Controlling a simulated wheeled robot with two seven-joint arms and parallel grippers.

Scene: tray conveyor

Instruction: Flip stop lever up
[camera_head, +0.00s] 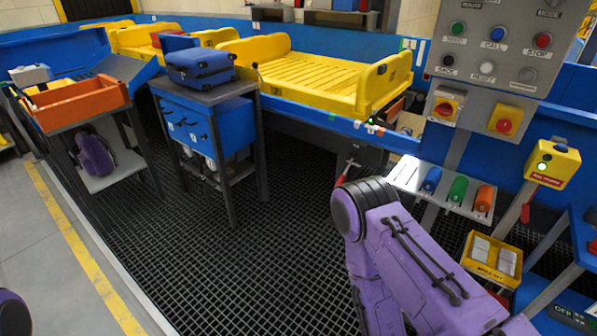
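I cannot single out a stop lever with certainty. The grey control panel (497,65) at the upper right has a red button (543,40) labelled STOP. Below it are two yellow switches with red knobs, a left one (446,106) and a right one (505,122). A small red-handled part (345,170) stands below the conveyor edge, and a small red part (526,212) shows below the yellow button box (552,164). My purple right arm fills the lower right, with its gripper out of view. My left gripper is also out of view.
A yellow tray (385,88) sits on the blue conveyor. A blue suitcase (200,68) lies on a side stand (236,92). An orange bin (88,106) is at the left. A shelf (404,174) holds colored cylinders. The dark grate floor (270,270) is clear.

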